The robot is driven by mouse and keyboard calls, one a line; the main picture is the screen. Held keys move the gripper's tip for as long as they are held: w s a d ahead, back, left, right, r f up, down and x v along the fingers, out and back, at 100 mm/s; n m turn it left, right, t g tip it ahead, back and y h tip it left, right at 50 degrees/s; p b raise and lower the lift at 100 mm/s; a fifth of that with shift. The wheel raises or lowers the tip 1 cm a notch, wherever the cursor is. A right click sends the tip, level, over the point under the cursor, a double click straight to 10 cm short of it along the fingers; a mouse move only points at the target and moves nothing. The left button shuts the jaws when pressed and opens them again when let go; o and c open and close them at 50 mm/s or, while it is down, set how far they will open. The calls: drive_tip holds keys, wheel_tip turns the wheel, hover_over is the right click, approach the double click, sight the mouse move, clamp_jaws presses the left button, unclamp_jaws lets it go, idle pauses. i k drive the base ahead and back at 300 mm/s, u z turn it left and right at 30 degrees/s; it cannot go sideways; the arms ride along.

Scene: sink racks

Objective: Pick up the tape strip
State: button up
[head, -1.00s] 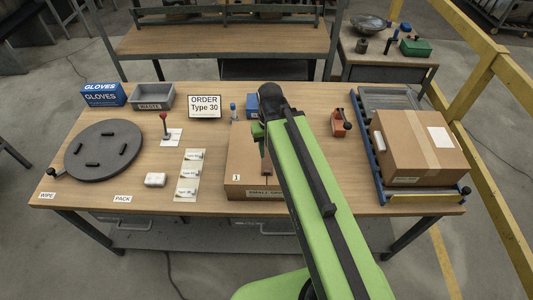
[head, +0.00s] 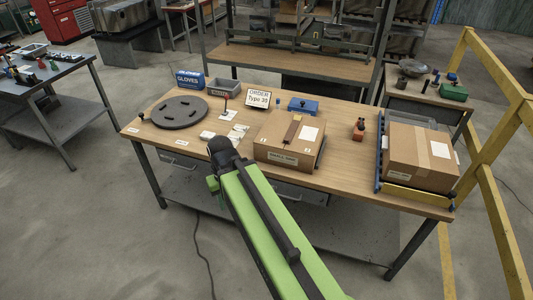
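A narrow dark-brown strip (head: 292,129), which looks like the tape strip, lies on top of the cardboard box (head: 275,143) near the middle of the workbench. A white label (head: 308,133) is to its right on the box top. My green arm reaches up from the bottom, and its dark far joint shows left of the box, in front of the bench edge. My gripper itself is hidden beyond that joint, so its fingers and anything in them do not show.
The bench (head: 350,172) also holds a dark round turntable (head: 180,112), a grey bin (head: 225,86), an order sign (head: 258,97), a blue dispenser (head: 303,105), an orange tool (head: 358,131) and a larger carton (head: 422,155) on rollers. A yellow rail (head: 487,165) stands at right.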

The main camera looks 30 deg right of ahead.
sight(292, 128)
drive_tip(key=u, duration=0.35)
drive_tip(key=i, duration=1.35)
drive_tip(key=z, duration=0.1)
